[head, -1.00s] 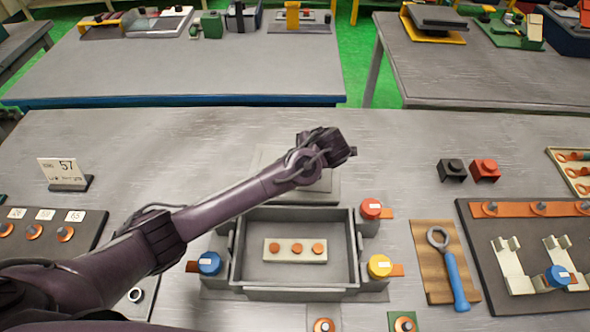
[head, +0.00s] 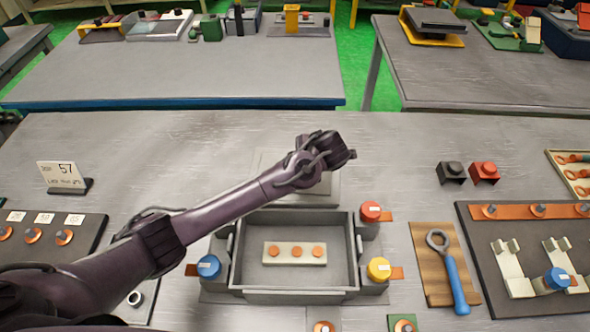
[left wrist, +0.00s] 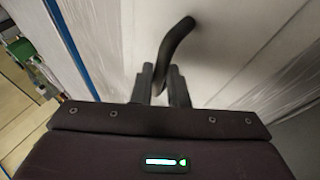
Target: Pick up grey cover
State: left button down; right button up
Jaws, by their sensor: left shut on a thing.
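The grey cover (head: 322,186) lies flat on the table just behind the open grey box (head: 245,279), partly hidden by my left arm. My left gripper (head: 330,150) is over the cover; its fingers are hidden in the head view. In the left wrist view, my left gripper (left wrist: 161,78) is shut on a dark curved handle (left wrist: 178,42) above the light grey cover surface (left wrist: 225,55). My right gripper is not in view.
The box holds a pale strip (head: 279,258) with orange studs. Blue (head: 209,265), red (head: 370,211) and yellow (head: 379,267) capped terminals stand beside it. A blue-handled wrench (head: 456,281) on a board lies right.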

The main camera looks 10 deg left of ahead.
pick_arm(q)
jog(key=shift+r, duration=0.1)
notch_tip(320, 180, up, 20)
jog(key=p, duration=0.2)
jog(key=shift+p, duration=0.4)
jog(key=shift+f, duration=0.2)
dwell(0.9)
